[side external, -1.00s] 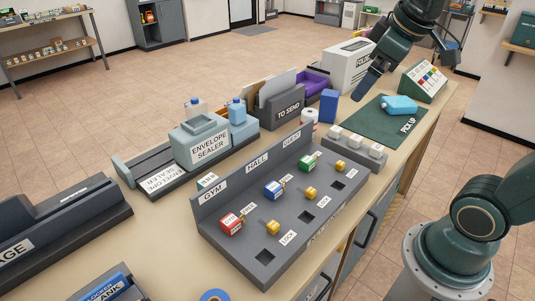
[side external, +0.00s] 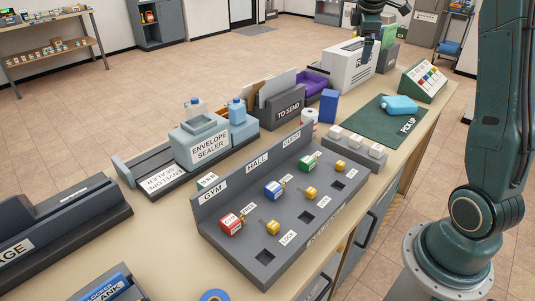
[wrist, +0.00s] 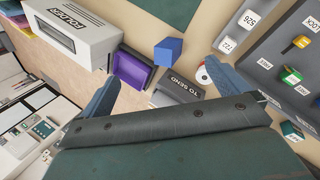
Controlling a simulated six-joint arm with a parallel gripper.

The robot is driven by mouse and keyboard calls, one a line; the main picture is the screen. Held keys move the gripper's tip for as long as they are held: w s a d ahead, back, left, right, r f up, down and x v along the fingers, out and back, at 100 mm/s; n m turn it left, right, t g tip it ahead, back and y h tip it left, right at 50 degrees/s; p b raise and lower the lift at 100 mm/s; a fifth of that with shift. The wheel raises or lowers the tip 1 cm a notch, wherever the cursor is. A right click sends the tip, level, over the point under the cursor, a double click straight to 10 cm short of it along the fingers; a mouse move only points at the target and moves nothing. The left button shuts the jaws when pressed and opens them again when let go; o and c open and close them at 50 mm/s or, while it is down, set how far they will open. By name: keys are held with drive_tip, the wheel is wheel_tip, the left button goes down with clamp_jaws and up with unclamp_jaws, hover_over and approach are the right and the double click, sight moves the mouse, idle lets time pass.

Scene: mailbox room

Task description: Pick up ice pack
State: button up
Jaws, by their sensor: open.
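The light blue ice pack (side external: 400,104) lies on the dark green PICK UP mat (side external: 378,123) near the bench's far right end. My gripper (side external: 370,46) is up in the air beyond it, near the white folder machine, apart from the ice pack and holding nothing. In the wrist view my gripper's two blue fingers (wrist: 168,68) are spread wide with nothing between them. The wrist view shows part of the green mat (wrist: 165,10) at the top edge; the ice pack is not in that view.
The white folder machine (side external: 351,66), a blue box (side external: 328,106), the TO SEND tray (side external: 288,110) and a purple bin (side external: 312,83) stand left of the mat.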

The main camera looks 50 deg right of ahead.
drive_tip(key=s+d+f+n+g, duration=0.1)
drive_tip(key=s+d+f+n, duration=0.1)
drive_tip(key=d+f, duration=0.5)
drive_tip(key=s+d+f+n+g, duration=0.2)
drive_tip(key=d+f, duration=0.6)
drive_tip(key=d, duration=0.9)
drive_tip(key=shift+s+d+n, duration=0.3)
drive_tip(key=shift+s, duration=0.3)
drive_tip(key=shift+f, duration=0.2)
hover_over(398, 101)
drive_tip(key=a, duration=0.3)
drive_tip(key=f, duration=0.7)
drive_tip(key=shift+w+d+f, duration=0.15)
drive_tip(key=shift+d+f, duration=0.05)
drive_tip(key=shift+f, duration=0.05)
drive_tip(key=shift+d+f, duration=0.1)
drive_tip(key=shift+f, duration=0.1)
drive_tip(key=shift+d+x, duration=0.1)
drive_tip(key=shift+x, duration=1.1)
drive_tip(key=shift+d+x, duration=0.15)
drive_tip(key=shift+x, duration=1.1)
drive_tip(key=shift+r, duration=0.1)
drive_tip(key=shift+c, duration=0.2)
